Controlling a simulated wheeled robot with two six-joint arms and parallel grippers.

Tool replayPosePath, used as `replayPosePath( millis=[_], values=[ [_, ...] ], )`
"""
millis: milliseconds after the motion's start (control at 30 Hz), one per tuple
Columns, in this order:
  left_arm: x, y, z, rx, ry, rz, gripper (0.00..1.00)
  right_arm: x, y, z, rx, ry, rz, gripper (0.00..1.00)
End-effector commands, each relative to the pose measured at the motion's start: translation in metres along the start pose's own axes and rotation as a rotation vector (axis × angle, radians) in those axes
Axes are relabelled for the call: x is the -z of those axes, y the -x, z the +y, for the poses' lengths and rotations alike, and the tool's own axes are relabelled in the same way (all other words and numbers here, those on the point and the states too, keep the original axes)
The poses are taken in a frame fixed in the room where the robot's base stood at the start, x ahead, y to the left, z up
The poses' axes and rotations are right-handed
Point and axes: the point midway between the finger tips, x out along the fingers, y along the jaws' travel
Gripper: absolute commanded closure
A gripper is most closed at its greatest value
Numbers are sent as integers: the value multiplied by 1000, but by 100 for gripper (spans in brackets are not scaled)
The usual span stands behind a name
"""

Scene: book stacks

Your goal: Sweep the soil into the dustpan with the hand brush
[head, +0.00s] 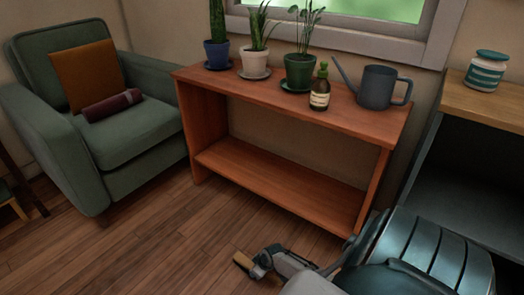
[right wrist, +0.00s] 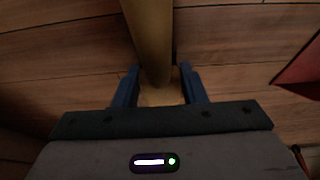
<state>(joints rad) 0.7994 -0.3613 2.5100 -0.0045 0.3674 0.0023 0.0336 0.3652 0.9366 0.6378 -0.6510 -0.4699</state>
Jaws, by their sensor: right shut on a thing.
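My right gripper (head: 259,263) is low at the bottom middle of the head view, above the wooden floor. In the right wrist view my right gripper (right wrist: 159,70) has its two blue fingers on either side of a long tan handle (right wrist: 149,35), and is shut on it. A short tan end of this handle (head: 242,260) shows in the head view. It looks like the hand brush's handle, but no bristles are visible. No soil and no dustpan show in either view. My left gripper is out of view.
A reddish wooden shelf table (head: 270,180) stands ahead with potted plants, a soap bottle (head: 320,88) and a grey watering can (head: 380,88). A green armchair (head: 135,155) stands left, a dark cabinet (head: 465,165) right. The floor (head: 150,245) at lower left is clear.

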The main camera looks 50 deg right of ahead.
Motion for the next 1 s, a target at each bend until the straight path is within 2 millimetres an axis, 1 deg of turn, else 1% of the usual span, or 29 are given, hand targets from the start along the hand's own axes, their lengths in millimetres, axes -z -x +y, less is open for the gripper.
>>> replayPosePath(
  millis=[33,267,600,867,1000],
  values=[
    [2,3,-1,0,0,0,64,4,-4,-1,1,-1,3,83],
    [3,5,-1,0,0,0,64,11,-7,-1,1,-1,1,83],
    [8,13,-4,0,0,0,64,37,-17,-1,1,0,3,83],
    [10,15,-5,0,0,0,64,46,-19,-1,1,0,2,83],
    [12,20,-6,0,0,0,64,56,-23,-1,1,-1,3,83]
  ],
)
